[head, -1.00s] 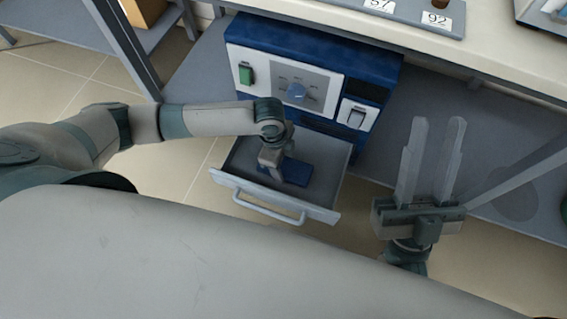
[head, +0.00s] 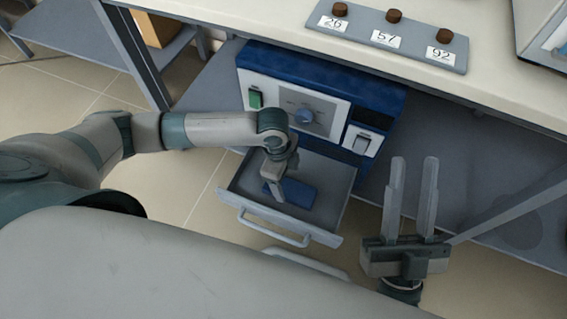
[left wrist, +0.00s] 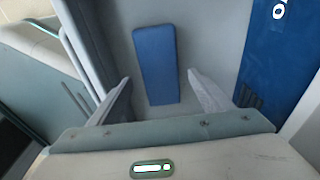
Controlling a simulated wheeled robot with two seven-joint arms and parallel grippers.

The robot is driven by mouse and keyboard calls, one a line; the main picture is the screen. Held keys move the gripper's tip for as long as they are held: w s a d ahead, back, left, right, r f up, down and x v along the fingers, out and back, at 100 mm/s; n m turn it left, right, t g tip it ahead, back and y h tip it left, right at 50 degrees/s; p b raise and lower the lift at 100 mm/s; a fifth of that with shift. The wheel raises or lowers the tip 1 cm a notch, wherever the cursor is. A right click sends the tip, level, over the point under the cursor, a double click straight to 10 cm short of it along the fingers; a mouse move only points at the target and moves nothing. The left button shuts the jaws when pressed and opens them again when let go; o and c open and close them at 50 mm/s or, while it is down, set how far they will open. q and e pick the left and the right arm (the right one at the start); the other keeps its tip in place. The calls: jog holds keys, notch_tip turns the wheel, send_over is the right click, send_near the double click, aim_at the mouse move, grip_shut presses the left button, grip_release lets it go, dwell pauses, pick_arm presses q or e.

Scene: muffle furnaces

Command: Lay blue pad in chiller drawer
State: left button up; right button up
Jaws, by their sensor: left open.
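The blue pad (head: 300,194) lies flat on the floor of the open grey drawer (head: 332,205) below the blue chiller. In the left wrist view the pad (left wrist: 156,62) lies beyond my fingertips, between their lines, with grey drawer floor around it. My left gripper (head: 279,192) is above the drawer and points down; its arm hides part of the pad in the head view. In the left wrist view my left gripper (left wrist: 160,90) is open with nothing between its fingers. My right gripper (head: 412,165) is open and empty to the right of the drawer, fingers pointing up the picture.
The blue chiller (head: 375,92) has a green switch, a dial and a white panel. The drawer handle (head: 262,230) faces my base. Above is a pale bench (head: 250,12) with a grey strip (head: 420,52) bearing labels 26, 57 and 92. Tiled floor lies to the left.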

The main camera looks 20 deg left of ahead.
aim_at(283, 186)
pick_arm(q)
notch_tip(283, 186, up, 7)
jog(key=a+p, duration=0.1)
jog(key=shift+r+p, duration=0.15)
jog(key=shift+p, duration=0.2)
pick_arm(e)
jog(key=shift+w+a+f+g+h, duration=0.15)
jog(key=shift+w+a+f+g, duration=0.15)
jog(key=shift+f+g, duration=0.5)
jog(key=shift+w+a+f+g+h, duration=0.25)
jog(key=shift+f+g, duration=0.2)
jog(key=shift+f, duration=0.6)
jog(key=shift+w+a+f+g+h, duration=0.1)
jog(key=shift+w+a+f+g, duration=0.15)
jog(key=shift+f+g, duration=0.55)
jog(key=shift+w+f, duration=0.1)
